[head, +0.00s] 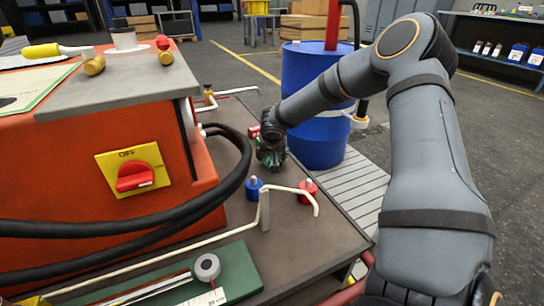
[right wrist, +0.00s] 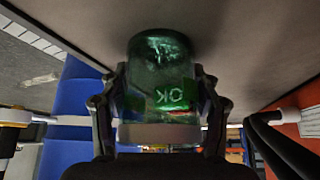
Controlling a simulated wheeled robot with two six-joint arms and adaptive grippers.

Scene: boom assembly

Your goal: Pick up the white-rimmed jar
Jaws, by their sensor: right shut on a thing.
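A green glass jar (right wrist: 158,75) with a white rim (right wrist: 160,133) fills the middle of the right wrist view. Pale "OK" lettering shows upside down on its side. My right gripper (right wrist: 160,100) is shut on the jar, with one finger on each side of it. In the head view my right gripper (head: 271,140) reaches down over the bench, and the jar (head: 271,160) shows only as a small dark green shape, mostly hidden. Whether the jar touches the bench I cannot tell. My left gripper is not in view.
The grey bench top (head: 310,240) carries blue and red knobbed pieces (head: 253,188) (head: 308,190) and a bent white rod (head: 265,208). The orange machine (head: 90,190) with black hoses stands left. A blue barrel (head: 315,95) stands behind the bench edge.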

